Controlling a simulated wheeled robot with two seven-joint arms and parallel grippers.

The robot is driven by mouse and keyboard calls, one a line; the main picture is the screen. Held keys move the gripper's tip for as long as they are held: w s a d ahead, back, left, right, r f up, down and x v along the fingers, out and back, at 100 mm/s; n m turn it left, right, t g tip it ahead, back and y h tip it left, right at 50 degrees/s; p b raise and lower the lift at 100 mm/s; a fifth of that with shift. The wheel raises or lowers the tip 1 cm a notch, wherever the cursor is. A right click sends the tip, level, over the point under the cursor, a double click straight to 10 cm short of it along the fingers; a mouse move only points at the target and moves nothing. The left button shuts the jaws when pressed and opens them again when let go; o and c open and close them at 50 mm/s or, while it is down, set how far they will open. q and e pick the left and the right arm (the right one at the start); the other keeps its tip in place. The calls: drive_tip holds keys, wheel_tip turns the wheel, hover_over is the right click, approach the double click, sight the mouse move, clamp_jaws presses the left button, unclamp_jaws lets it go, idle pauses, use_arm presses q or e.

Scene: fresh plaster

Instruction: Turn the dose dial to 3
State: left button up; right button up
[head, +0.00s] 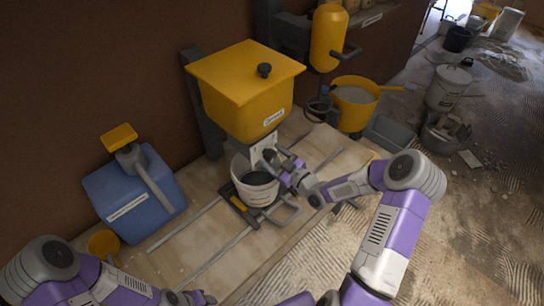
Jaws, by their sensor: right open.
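The yellow dosing hopper (246,98) with a black lid knob stands at the back of the bench. Below it is a pale plate (263,147). A small dark round part by this plate, partly behind my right gripper, may be the dose dial; its numbers and pointer are too small to read. My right gripper (277,162) is open in front of this part, above the bucket's right rim; I cannot tell whether it touches anything. A white bucket (254,188) stands under the hopper. My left gripper (203,298) is low at the bottom edge, its fingers unclear.
A blue container (134,195) with a yellow-topped pump and a small yellow cup (103,244) are at left. A yellow mixer (328,38) hangs at the back above a yellow bucket (355,102). Rails run along the wooden bench (215,255). Buckets and rubble lie at right.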

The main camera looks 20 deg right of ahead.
drive_tip(key=shift+w+a, duration=0.1)
drive_tip(key=shift+w, duration=0.1)
drive_tip(key=shift+c, duration=0.2)
drive_tip(key=c, duration=1)
